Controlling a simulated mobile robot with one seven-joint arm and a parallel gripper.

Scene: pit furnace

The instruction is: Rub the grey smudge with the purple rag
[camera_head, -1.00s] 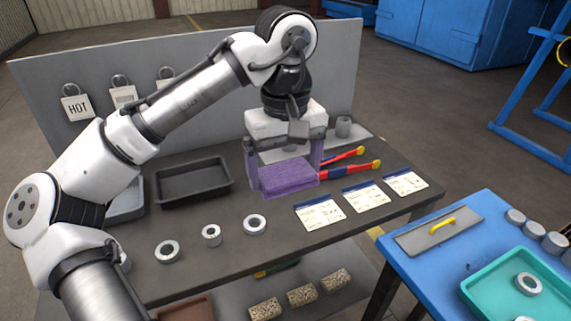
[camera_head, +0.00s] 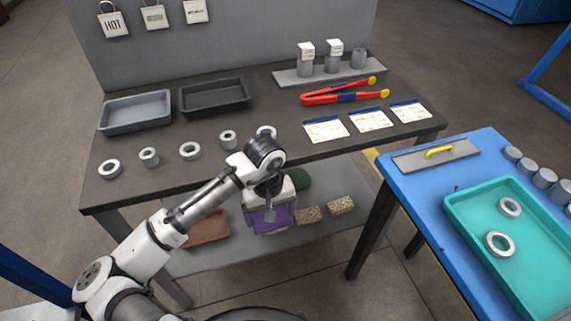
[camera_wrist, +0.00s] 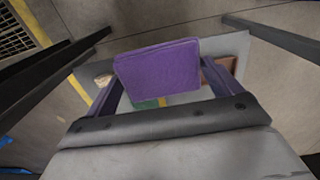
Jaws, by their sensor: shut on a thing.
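My gripper (camera_head: 270,222) is shut on the purple rag (camera_head: 262,220), a thick rectangular pad. In the head view it is in front of the dark workbench's front edge, low, over or before the lower shelf. In the wrist view the rag (camera_wrist: 158,68) sits between the two purple fingers and hides part of what lies below. I cannot make out a grey smudge in either view; the arm and rag cover part of the lower shelf.
The workbench (camera_head: 290,165) holds two trays, metal rings, cards and red tongs (camera_head: 340,95). Its lower shelf (camera_head: 335,190) bears a brown tray (camera_head: 207,228), speckled blocks (camera_head: 341,205) and a green object (camera_head: 298,179). A blue table (camera_head: 405,185) with a teal tray (camera_head: 470,205) stands right.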

